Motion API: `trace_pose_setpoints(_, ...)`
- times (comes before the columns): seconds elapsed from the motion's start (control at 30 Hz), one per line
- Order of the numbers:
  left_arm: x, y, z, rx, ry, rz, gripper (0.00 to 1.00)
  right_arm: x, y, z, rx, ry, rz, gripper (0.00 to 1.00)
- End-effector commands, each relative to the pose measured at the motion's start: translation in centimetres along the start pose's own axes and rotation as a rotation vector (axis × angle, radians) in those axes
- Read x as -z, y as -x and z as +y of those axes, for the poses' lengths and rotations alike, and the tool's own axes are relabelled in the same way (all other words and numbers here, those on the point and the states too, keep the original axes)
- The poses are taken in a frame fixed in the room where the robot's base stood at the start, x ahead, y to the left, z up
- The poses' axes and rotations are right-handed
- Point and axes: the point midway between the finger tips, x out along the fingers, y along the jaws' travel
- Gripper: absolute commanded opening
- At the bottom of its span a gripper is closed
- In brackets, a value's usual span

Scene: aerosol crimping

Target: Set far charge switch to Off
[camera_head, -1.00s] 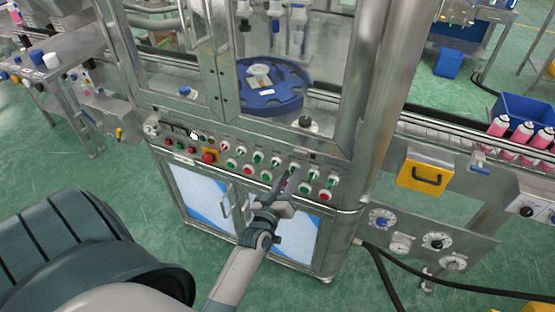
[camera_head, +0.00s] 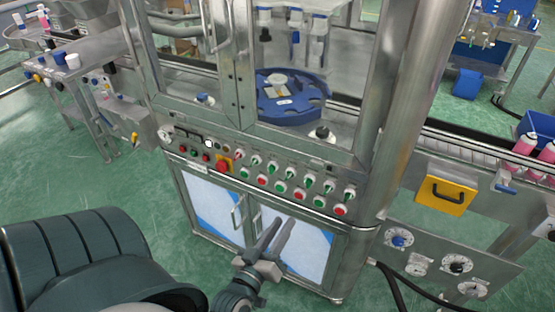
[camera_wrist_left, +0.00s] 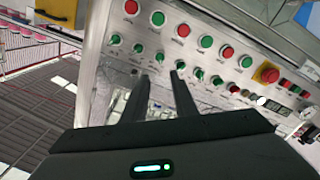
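The control panel (camera_head: 225,181) on the front of the machine carries a row of small selector switches (camera_head: 311,181) above a row of red and green round buttons (camera_head: 281,187). In the left wrist view the panel appears turned over, with the switches (camera_wrist_left: 180,66) just beyond my fingertips and the buttons (camera_wrist_left: 205,42) above them. I cannot read labels, so I cannot tell which switch is the far charge one. My left gripper (camera_head: 286,219) is open and empty, in front of the cabinet doors below the panel, apart from the switches. My right gripper is out of view.
A red emergency stop on a yellow plate (camera_head: 223,165) sits left of the switches. Cabinet door handles (camera_head: 238,213) stick out below. A yellow box with a black handle (camera_head: 444,195) and a dial plate (camera_head: 437,264) are at the right. Green floor (camera_head: 150,195) is clear at left.

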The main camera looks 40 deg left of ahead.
Motion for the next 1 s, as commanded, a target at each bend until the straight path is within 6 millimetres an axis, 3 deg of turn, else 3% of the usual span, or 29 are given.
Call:
trace_pose_setpoints(0.23,0.0,1.8,0.0,0.001,0.0,-0.001,0.26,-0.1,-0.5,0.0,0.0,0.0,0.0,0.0)
trace_pose_setpoints(0.87,0.0,1.9,0.0,0.0,0.001,0.0,0.26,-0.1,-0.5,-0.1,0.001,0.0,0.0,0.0)
trace_pose_setpoints(1.0,-0.8,1.9,-0.2,0.003,-0.003,-0.015,0.26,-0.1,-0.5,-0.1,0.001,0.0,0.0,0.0)
